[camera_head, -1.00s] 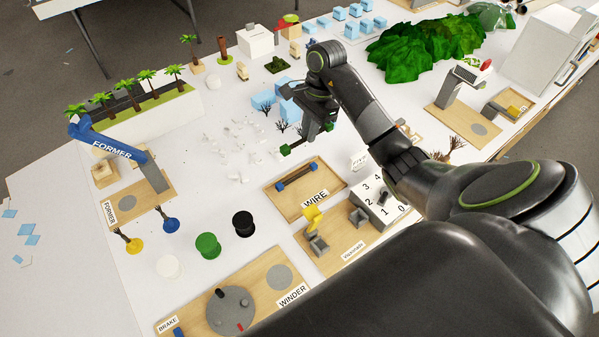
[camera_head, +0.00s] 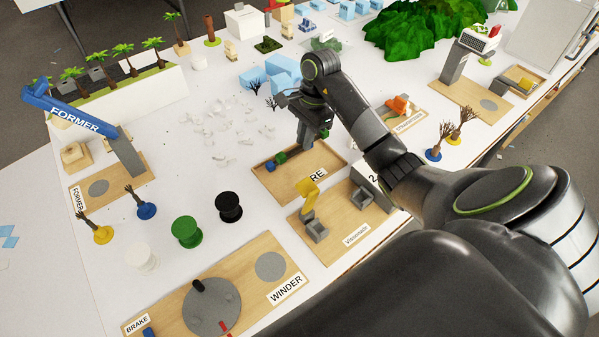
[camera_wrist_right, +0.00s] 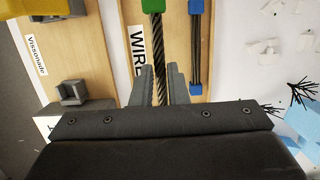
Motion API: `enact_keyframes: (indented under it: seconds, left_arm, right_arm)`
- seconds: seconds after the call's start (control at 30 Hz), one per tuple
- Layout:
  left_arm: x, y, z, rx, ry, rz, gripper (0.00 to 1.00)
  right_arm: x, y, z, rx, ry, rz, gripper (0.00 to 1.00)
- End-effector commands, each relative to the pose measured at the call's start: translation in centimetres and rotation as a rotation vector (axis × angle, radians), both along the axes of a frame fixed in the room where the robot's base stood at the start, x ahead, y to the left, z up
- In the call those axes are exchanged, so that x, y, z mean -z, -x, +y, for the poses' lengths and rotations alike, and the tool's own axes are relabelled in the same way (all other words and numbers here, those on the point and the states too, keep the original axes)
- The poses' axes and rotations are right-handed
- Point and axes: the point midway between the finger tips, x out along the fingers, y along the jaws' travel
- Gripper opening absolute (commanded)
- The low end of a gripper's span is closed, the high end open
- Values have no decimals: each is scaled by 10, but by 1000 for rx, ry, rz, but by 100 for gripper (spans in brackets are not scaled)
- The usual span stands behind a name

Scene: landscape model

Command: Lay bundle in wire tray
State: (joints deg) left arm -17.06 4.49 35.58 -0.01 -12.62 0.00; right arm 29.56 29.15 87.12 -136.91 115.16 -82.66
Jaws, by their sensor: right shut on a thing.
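The wire tray (camera_head: 283,186) is a shallow wooden tray with a low rim and a WIRE label, partly hidden by my right arm. It also shows in the right wrist view (camera_wrist_right: 178,28). My right gripper (camera_wrist_right: 160,78) is shut on a dark twisted bundle with green ends (camera_wrist_right: 159,40), low over the tray; whether the bundle touches the floor is unclear. In the head view the gripper (camera_head: 304,146) hides most of this bundle. A bundle with blue ends (camera_wrist_right: 196,50) lies in the tray, beside and roughly parallel to the held one. My left gripper is out of view.
A wooden board with a yellow post (camera_head: 307,195) and grey blocks stands at the tray's front side. Black (camera_head: 229,207) and green (camera_head: 187,232) spools stand to the left. Light blue blocks (camera_head: 272,72) stand behind the tray, and small white pieces lie scattered left of it.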

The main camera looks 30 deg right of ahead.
Motion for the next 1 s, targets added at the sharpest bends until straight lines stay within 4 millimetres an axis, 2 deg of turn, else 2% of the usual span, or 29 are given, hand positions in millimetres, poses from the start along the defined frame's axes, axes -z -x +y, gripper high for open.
enact_keyframes:
  seconds: [0.03, 0.1, 0.27, 0.3, 1.0]
  left_arm:
    - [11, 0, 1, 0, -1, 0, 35]
    - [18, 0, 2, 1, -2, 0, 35]
    - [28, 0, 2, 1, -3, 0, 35]
    - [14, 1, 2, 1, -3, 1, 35]
    - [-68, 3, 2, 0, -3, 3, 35]
  right_arm:
    - [11, 0, 0, 0, 0, 0, 0]
    - [18, 0, 0, 0, 0, 0, 0]
    - [28, 0, 0, 0, 0, -1, 0]
    - [13, -1, 0, -1, 1, -2, 0]
    - [-73, -13, 1, 0, -1, 0, 0]
